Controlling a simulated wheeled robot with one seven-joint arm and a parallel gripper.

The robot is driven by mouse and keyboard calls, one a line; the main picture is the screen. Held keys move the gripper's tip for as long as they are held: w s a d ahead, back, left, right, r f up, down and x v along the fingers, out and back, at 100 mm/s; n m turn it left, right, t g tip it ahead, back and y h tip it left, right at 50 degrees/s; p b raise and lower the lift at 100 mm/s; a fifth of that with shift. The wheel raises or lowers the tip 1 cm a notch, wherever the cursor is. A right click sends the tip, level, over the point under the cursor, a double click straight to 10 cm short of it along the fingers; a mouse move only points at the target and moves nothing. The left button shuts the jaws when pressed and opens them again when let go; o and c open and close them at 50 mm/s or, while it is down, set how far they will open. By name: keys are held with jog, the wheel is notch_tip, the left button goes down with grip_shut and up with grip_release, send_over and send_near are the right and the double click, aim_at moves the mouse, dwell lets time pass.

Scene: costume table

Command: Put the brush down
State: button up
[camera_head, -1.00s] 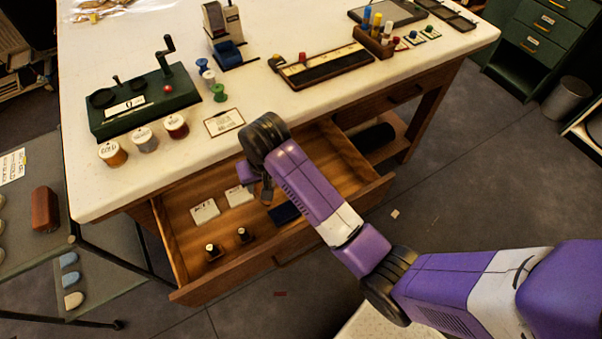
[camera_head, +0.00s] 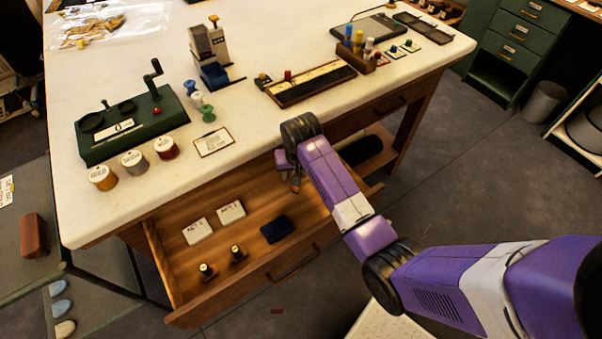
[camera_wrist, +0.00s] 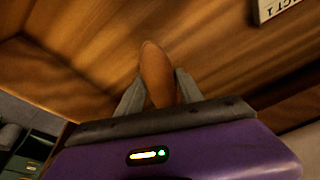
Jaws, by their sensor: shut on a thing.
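My gripper (camera_head: 296,182) is over the right part of the open wooden drawer (camera_head: 161,262). In the wrist view my gripper (camera_wrist: 158,92) is shut on a brown, rounded wooden piece, which I take to be the brush (camera_wrist: 154,70). It sticks out between the two fingers with the drawer's wood floor behind it. The rest of the brush is hidden by the gripper, and I cannot tell whether it touches the floor. In the head view the brush is mostly hidden by the wrist.
The drawer holds two white labelled boxes (camera_head: 198,231), a dark blue box (camera_head: 276,229) and two small dark-bodied bottles (camera_head: 207,270). The drawer floor near the gripper looks clear. The white tabletop (camera_head: 270,130) overhangs the drawer's back, with spools (camera_head: 165,147) near its edge.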

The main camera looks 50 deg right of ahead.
jog(key=shift+s+d, duration=0.15)
jog(key=shift+d, duration=0.4)
jog(key=shift+s+d, duration=0.15)
jog(key=shift+d, duration=0.35)
jog(key=shift+d+f, duration=0.1)
jog(key=shift+d, duration=0.05)
jog(key=shift+s+p+x, duration=0.15)
jog(key=shift+x, duration=0.65)
jog(key=shift+s+p+x, duration=0.15)
jog(key=shift+s+x, duration=0.05)
jog(key=shift+x, duration=0.6)
jog(key=shift+a+f, duration=0.15)
jog(key=shift+a, duration=0.1)
jog(key=shift+f, duration=0.1)
jog(key=o, duration=1.2)
